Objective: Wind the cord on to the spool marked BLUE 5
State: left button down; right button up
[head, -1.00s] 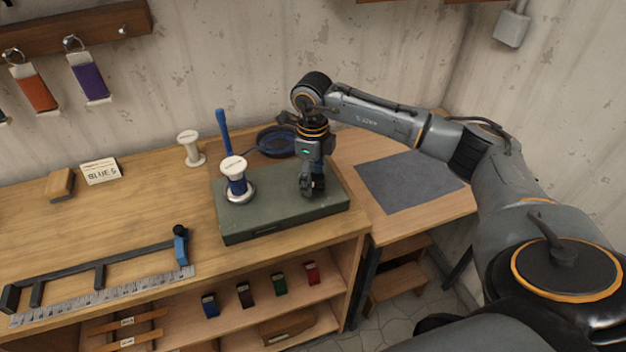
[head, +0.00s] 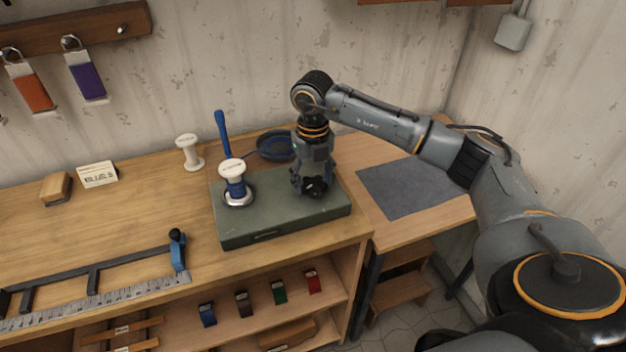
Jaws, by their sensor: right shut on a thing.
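A white spool (head: 232,168) with blue cord around its middle stands upright on a light round base, at the left of the green box (head: 255,226). A card (head: 98,174) stands at the back left; its writing is blurred now but read BLUE 5 earlier. A dark round dish (head: 276,146) behind the box holds blue cord, and a thin strand leaves its left side. My right gripper (head: 313,187) points down over the right part of the box, apart from the spool. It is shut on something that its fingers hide. My left gripper is not in view.
A bare white spool (head: 188,152) and an upright blue handle (head: 222,134) stand behind the box. A brush-like wooden block (head: 57,187) lies at left, a ruler with a black bar (head: 95,304) in front. A grey mat (head: 405,184) to the right is bare.

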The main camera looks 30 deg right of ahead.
aim_at(313, 184)
jog(key=shift+w+r+m, duration=0.1)
jog(key=shift+m, duration=0.3)
jog(key=o, duration=1.1)
jog(key=shift+o, duration=0.2)
notch_tip(313, 184, up, 12)
